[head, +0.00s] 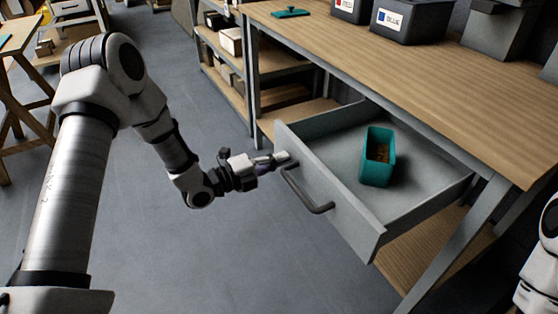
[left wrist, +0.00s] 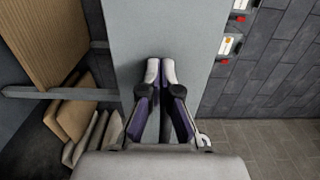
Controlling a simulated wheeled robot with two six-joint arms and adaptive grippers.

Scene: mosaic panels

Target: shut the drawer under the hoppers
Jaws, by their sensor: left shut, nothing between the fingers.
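The grey drawer (head: 345,220) under the bench stands pulled out, its dark bar handle (head: 308,190) on the front panel. A teal bin (head: 378,170) with brown contents is inside it. My left gripper (head: 284,157) is shut and empty, at the upper left part of the drawer front, close to the handle's upper end. In the left wrist view, the closed fingertips (left wrist: 160,72) point at a plain light grey panel (left wrist: 165,25); whether they touch it I cannot tell. My right gripper is out of view; only part of my right arm shows at the right edge.
The wooden bench top (head: 420,75) carries dark containers, one with a blue label (head: 408,22), a grey hopper (head: 495,30) and a small teal item (head: 290,12). Shelves (head: 225,50) stand behind on the left. The floor (head: 230,240) before the drawer is clear.

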